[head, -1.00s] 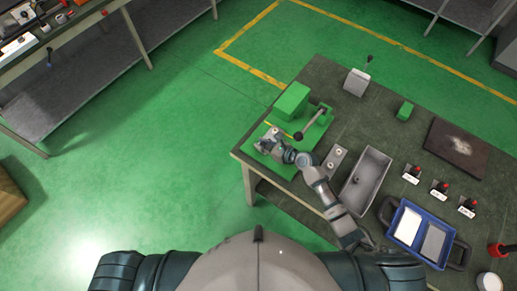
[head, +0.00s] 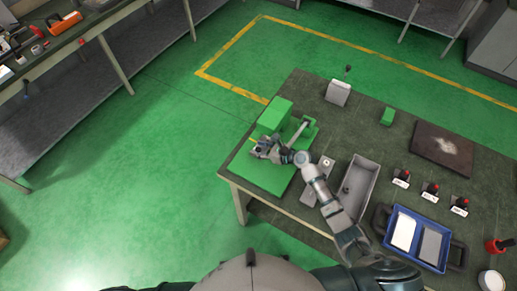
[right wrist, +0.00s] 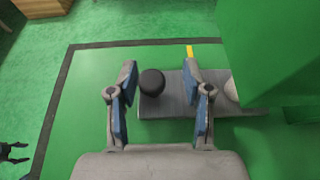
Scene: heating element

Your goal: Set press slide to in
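The green press (head: 275,115) stands on the near left corner of the workbench, with a tall green block, a flat green base plate (head: 262,178) and a grey lever (head: 299,130). In the right wrist view its grey slide (right wrist: 175,94) lies on the green surface beside the green block (right wrist: 275,50), with a round black knob (right wrist: 152,82) at its left end. My right gripper (head: 260,150) is over the press. In the right wrist view it (right wrist: 160,82) is open, with the knob between its fingers, closer to the left one. Contact cannot be told. My left gripper is out of view.
On the workbench stand a plate with buttons (head: 318,182), a grey bin (head: 360,187), a blue tray (head: 392,250), several small red-topped switches (head: 430,192) and a dark mat (head: 442,149). Green floor left of the bench is free.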

